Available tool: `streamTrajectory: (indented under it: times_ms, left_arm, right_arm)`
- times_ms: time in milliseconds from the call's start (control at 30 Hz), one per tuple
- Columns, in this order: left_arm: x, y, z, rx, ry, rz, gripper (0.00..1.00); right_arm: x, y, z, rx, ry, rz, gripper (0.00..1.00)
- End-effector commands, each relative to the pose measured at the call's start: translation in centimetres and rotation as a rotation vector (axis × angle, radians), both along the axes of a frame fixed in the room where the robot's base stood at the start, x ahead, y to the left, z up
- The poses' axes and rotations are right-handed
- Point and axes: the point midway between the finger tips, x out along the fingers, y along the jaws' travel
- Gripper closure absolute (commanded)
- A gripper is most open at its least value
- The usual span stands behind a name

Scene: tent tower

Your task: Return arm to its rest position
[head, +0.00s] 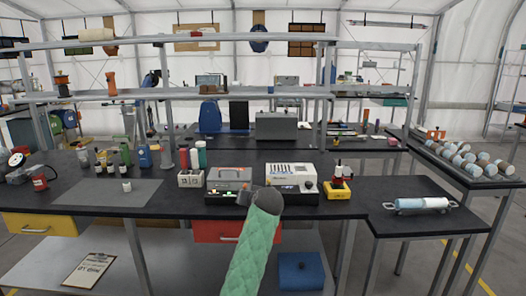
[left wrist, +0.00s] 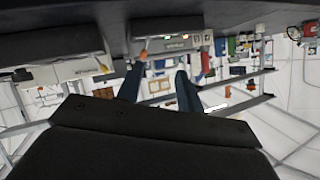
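One arm of mine in a green quilted sleeve reaches up from the bottom middle of the head view. It ends in a dark wrist in front of the bench's front edge; no fingers can be made out there. In the left wrist view the two dark fingers of my left gripper (left wrist: 160,90) stand apart with nothing between them. That view is upside down, with bench equipment along its top. My right gripper is not seen in either view.
The black bench (head: 340,205) carries a grey device (head: 229,185) and a white device (head: 292,183) just beyond the arm's end. A red drawer (head: 212,231) is under the bench behind the arm. A side table (head: 415,222) holds a pale blue and white cylinder (head: 421,204).

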Motion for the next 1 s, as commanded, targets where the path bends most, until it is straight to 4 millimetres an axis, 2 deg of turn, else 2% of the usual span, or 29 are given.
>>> streamTrajectory:
  times_ms: [33, 167, 500, 1000]
  left_arm:
    - [-1.6, 0.4, -0.4, -0.034, 0.026, -0.027, 0.63]
    - [-6.1, 1.0, -2.2, -0.115, 0.103, -0.114, 0.63]
    - [-18.4, 2.6, -8.7, -0.273, 0.266, -0.289, 0.63]
    - [-35.0, 5.1, -17.2, -0.416, 0.440, -0.374, 0.63]
  right_arm:
    - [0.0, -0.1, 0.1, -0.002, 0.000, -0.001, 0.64]
    - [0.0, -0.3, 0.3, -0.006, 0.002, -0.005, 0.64]
    - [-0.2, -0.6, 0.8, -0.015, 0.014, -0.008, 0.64]
    - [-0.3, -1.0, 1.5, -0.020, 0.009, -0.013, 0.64]
